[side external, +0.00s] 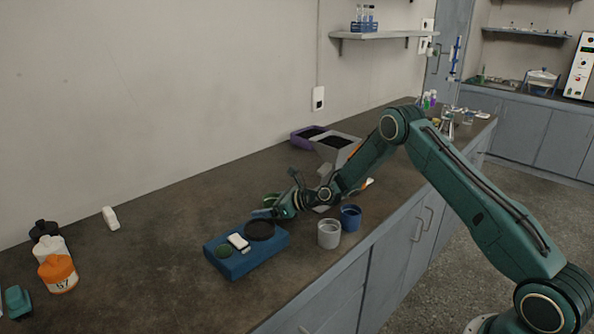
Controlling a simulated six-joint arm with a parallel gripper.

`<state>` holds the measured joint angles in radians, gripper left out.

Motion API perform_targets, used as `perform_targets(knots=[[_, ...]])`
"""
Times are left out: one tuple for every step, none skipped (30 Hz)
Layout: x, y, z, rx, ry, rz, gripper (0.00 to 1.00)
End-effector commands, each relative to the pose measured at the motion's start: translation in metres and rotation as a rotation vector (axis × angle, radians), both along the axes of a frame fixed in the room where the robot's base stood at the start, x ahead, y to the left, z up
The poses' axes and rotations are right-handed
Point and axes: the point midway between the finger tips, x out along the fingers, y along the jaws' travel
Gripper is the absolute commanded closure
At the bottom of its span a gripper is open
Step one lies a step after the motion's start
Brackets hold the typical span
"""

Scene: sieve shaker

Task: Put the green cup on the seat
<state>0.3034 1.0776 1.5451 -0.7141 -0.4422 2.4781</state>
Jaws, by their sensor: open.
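My gripper (264,212) is low over the bench, just behind the blue shaker base (234,268), with its jaws open. A small patch of green (271,199) shows right at the gripper. It may be part of the green cup, mostly hidden by the gripper, but I cannot tell for sure. No other green cup is clearly visible. The seat appears to be the dark round disc (260,231) on the shaker base, and nothing stands on it.
A grey cup (328,235) and a blue cup (350,218) stand right of the base near the bench's front edge. A grey hopper-shaped container (336,149) and a purple tray (301,141) are behind. Bottles, one orange (57,274), stand far left.

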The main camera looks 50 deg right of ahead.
Motion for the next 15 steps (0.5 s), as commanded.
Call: perform_targets(knots=[[0.0001,0.0001,-0.0003,0.000,0.000,0.000,0.25],[0.0001,0.0001,-0.0003,0.000,0.000,0.000,0.25],[0.0000,0.0000,-0.0002,0.000,0.001,0.000,0.25],[-0.0001,0.0000,-0.0003,0.000,0.001,0.000,0.25],[-0.0001,0.0000,-0.0003,0.000,0.001,0.000,0.25],[-0.0001,0.0000,-0.0003,0.000,0.001,0.000,0.25],[-0.0002,-0.0001,-0.0002,0.000,0.001,0.000,0.25],[-0.0002,-0.0001,-0.0002,0.000,0.001,0.000,0.25],[-0.0003,-0.0001,-0.0002,0.000,0.001,0.000,0.25],[-0.0003,-0.0001,-0.0002,0.000,0.001,0.000,0.25],[-0.0003,-0.0001,-0.0002,0.000,0.001,0.000,0.25],[-0.0003,-0.0001,-0.0002,0.000,0.001,0.000,0.25],[-0.0003,-0.0001,-0.0002,0.000,0.001,0.000,0.25],[-0.0004,-0.0001,-0.0002,0.000,0.001,0.000,0.29],[-0.0004,-0.0001,-0.0002,0.000,0.001,0.000,0.37]])
